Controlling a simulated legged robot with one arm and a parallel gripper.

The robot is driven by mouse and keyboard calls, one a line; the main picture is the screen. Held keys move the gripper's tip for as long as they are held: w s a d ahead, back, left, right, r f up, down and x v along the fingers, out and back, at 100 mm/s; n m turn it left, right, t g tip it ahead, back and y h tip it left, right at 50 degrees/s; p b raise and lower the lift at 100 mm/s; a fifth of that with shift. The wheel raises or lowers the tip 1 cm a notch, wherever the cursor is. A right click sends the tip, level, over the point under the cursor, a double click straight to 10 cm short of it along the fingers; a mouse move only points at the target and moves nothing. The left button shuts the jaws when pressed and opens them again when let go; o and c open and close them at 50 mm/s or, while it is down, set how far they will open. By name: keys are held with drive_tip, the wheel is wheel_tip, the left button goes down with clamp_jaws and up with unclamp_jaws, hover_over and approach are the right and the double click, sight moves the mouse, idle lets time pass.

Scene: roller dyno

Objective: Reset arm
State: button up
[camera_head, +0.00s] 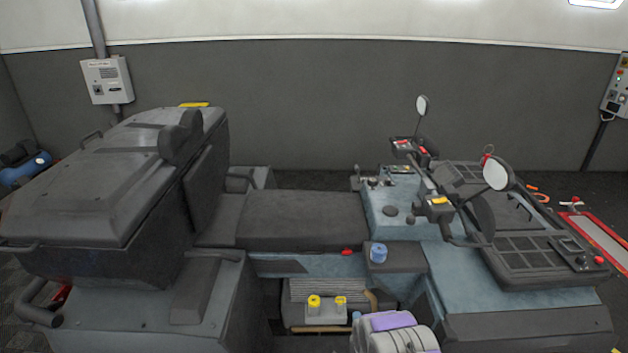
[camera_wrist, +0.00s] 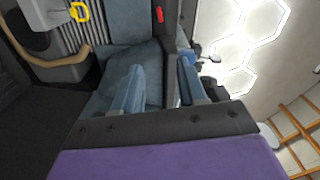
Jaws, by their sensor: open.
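My gripper (camera_wrist: 160,66) shows in the wrist view as two blue-grey fingers standing apart. No object is seen held between them. A dark bar and a purple housing of mine lie at the bottom of that view. In the head view, my purple and white arm part (camera_head: 392,322) is at the bottom centre, low in front of the vehicle's open middle bay. The fingers cannot be made out clearly in the head view.
A grey-blue vehicle (camera_head: 300,218) fills the head view, with mirrors and a control panel at right. A yellow cap (camera_head: 314,301) and a red part (camera_head: 347,252) sit near my arm. The wrist view shows hexagonal lights (camera_wrist: 245,40) and a wooden frame (camera_wrist: 296,128).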

drive_tip(key=w+d+r+n+g+h+b, duration=0.1)
drive_tip(key=w+d+r+n+g, duration=0.1)
drive_tip(key=r+g, duration=0.15)
drive_tip(key=w+d+r+n+g+b, duration=0.1)
drive_tip(key=w+d+r+n+g, duration=0.1)
drive_tip(key=r, duration=0.2)
drive_tip(key=s+r+n+g+b, duration=0.2)
drive_tip(key=s+r+n+g, duration=0.15)
drive_tip(key=s+r, duration=0.5)
drive_tip(key=s+a+r+n+g+b, duration=0.1)
drive_tip(key=s+r+n+g, duration=0.1)
drive_tip(key=s, duration=1.2)
drive_tip(key=s+a+r+n+g+b, duration=0.2)
drive_tip(key=s+r+g, duration=0.3)
drive_tip(key=s, duration=0.9)
drive_tip(key=s+a+r+n+g+y+b, duration=0.1)
drive_tip(key=s+r+n+g, duration=0.2)
drive_tip(key=s, duration=1.1)
wheel_tip(320, 180, up, 3)
drive_tip(key=shift+s+a+r+n+g, duration=0.1)
drive_tip(key=shift+s+a+n+g, duration=0.25)
drive_tip(key=shift+n, duration=0.4)
drive_tip(key=shift+d, duration=0.1)
drive_tip(key=shift+r, duration=0.45)
